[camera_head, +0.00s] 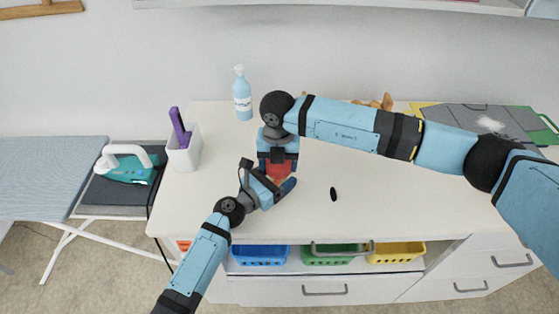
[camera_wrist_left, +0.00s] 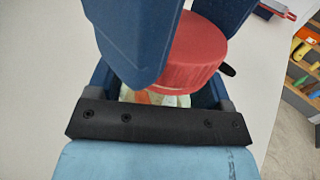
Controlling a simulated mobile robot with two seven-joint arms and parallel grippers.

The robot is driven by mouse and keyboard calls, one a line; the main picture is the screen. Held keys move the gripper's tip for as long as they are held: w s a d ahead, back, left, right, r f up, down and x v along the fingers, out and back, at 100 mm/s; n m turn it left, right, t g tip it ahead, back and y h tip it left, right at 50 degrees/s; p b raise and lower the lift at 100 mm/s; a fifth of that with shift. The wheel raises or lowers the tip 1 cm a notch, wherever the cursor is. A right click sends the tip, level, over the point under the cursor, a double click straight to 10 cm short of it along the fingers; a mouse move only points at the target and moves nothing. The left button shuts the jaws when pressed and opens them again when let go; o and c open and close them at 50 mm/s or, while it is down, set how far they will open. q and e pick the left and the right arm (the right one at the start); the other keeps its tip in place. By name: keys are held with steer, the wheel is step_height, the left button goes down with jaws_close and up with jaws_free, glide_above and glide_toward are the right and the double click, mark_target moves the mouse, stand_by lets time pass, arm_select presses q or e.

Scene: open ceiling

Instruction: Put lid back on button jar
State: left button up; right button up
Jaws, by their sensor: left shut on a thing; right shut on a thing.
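The red lid (camera_head: 279,171) is held level by my right gripper (camera_head: 279,164), which comes down from above and is shut on it. The lid also shows large in the left wrist view (camera_wrist_left: 190,52). The button jar (camera_wrist_left: 155,98) shows just under the lid, with pale and coloured contents. My left gripper (camera_head: 284,185) reaches in from the front left, low over the table, and is shut on the jar. Most of the jar is hidden by the fingers and lid. I cannot tell whether the lid is seated on the rim.
On the white table (camera_head: 400,205) lie a small black oval object (camera_head: 333,194) and a cutting mat (camera_head: 480,122). A spray bottle (camera_head: 242,95) and a white holder (camera_head: 184,150) stand behind and left. Blue (camera_head: 260,255), green (camera_head: 330,256) and yellow (camera_head: 398,253) baskets sit below the front edge.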

steer(key=m, duration=0.7)
steer(key=shift+a, duration=0.15)
steer(key=m, duration=0.6)
steer(key=shift+w, duration=0.1)
steer(key=m, duration=0.3)
steer(key=shift+m, duration=0.4)
steer(key=m, duration=0.3)
steer(key=shift+a+m, duration=0.25)
steer(key=shift+m, duration=0.15)
arm_select(q)
steer(key=shift+f, duration=0.1)
arm_select(e)
steer(key=shift+w+a+r+m, duration=0.2)
steer(key=shift+a+m, duration=0.3)
steer(key=shift+m, duration=0.6)
arm_select(q)
steer(key=shift+s+d, duration=0.1)
arm_select(e)
steer(key=shift+o, duration=0.2)
steer(key=shift+r+m, duration=0.15)
steer(key=shift+m, duration=0.25)
steer(key=shift+d+m, duration=0.1)
steer(key=shift+m, duration=0.2)
steer(key=shift+w+r, duration=0.1)
steer(key=o, duration=0.8)
steer(key=shift+d, duration=0.15)
steer(key=shift+o, duration=0.3)
steer(key=shift+d, duration=0.1)
